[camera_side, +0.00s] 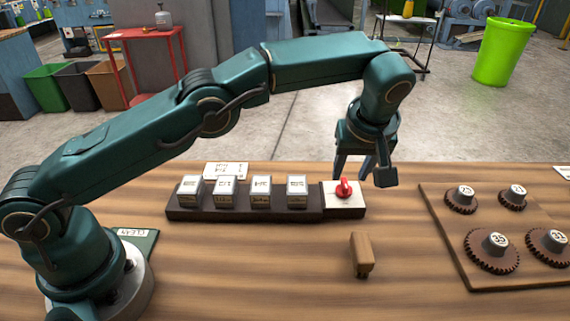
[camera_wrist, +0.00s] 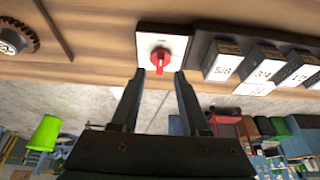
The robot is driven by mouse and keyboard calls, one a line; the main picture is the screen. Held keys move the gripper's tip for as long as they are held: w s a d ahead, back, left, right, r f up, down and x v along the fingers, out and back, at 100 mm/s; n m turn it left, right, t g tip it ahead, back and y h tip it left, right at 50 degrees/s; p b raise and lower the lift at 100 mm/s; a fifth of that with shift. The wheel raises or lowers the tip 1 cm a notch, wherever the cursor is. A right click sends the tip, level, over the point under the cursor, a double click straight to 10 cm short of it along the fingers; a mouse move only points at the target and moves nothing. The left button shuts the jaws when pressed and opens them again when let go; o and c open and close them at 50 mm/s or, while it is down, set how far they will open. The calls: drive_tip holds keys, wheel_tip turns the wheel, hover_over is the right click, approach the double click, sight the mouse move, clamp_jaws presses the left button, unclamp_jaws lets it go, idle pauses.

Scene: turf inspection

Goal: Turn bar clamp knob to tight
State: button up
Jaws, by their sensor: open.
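The red knob (camera_side: 344,189) sits on a white square plate (camera_side: 352,208) at the right end of a dark rack. In the wrist view the red knob (camera_wrist: 160,57) is on its white plate (camera_wrist: 178,43), just beyond and between my fingertips. My gripper (camera_side: 366,180) is open and empty, pointing down behind the knob in the side view. In the wrist view my gripper's two dark fingers (camera_wrist: 161,75) are apart. I cannot tell whether a fingertip touches the plate. Any marking for tight on the plate is too small to read.
The dark rack (camera_side: 245,215) holds several labelled blocks left of the plate. A small wooden block (camera_side: 361,255) stands in front. A board (camera_side: 455,263) with several brown gears lies to the right. A green CLEAN pad (camera_side: 140,240) lies near my base. Table between is clear.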

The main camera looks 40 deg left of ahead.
sight(345, 183)
drive_tip(key=shift+x, duration=1.85)
clamp_jaws()
